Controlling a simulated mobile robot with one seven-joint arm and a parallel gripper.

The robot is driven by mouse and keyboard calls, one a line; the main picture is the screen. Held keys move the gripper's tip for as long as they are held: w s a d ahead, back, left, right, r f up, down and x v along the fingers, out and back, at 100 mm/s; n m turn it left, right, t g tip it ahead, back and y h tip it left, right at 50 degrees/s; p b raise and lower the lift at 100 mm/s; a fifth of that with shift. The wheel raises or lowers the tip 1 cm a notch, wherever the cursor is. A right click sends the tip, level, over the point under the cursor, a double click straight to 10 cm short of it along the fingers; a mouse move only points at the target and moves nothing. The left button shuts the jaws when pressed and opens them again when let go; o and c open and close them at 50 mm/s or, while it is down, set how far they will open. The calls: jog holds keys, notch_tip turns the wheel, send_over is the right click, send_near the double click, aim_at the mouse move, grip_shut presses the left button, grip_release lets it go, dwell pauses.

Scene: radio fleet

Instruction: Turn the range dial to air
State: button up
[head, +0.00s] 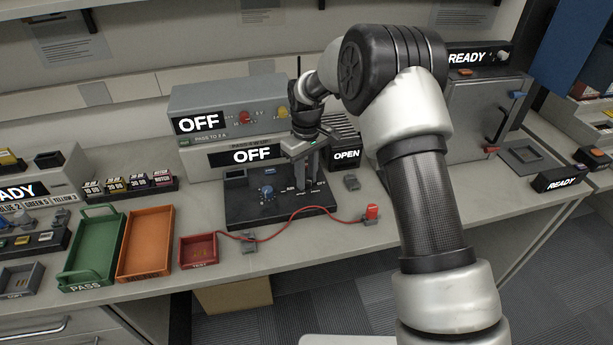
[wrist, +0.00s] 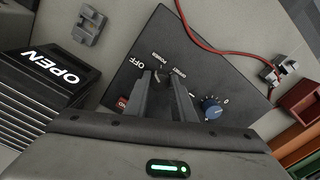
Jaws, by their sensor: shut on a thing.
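The black control panel (head: 240,210) lies on the bench, and its face shows in the wrist view (wrist: 210,60). It carries a blue knob (head: 267,192) with a pale pointer, seen in the wrist view (wrist: 212,107) beside my right finger, apart from it. My gripper (head: 303,178) points down over the panel's right part. In the wrist view my gripper (wrist: 163,77) is shut on a dark control, mostly hidden between the fingers, near small white labels including OFF and POWER. I cannot read its setting. A red control (wrist: 122,102) shows left of the fingers.
A red lead (head: 300,213) crosses the panel's front to a red cylinder (head: 372,211). Grey units marked OFF (head: 225,120) stand behind, with an OPEN box (head: 346,156) at right. Red (head: 198,263), orange (head: 146,273) and green (head: 86,284) trays sit at left.

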jog(key=m, duration=0.4)
jog(key=shift+m, duration=0.4)
jog(key=m, duration=0.3)
jog(key=shift+m, duration=0.3)
jog(key=m, duration=0.4)
jog(key=shift+a+p, duration=0.1)
jog(key=shift+p, duration=0.3)
jog(key=m, duration=0.4)
jog(key=shift+p, duration=0.3)
jog(key=m+p, duration=0.1)
jog(key=m, duration=0.6)
jog(key=shift+r, duration=0.1)
jog(key=m+p, duration=0.2)
jog(key=m, duration=0.4)
jog(key=shift+w+m, duration=0.1)
jog(key=shift+m, duration=0.3)
jog(key=o, duration=1.1)
jog(key=shift+c, duration=0.2)
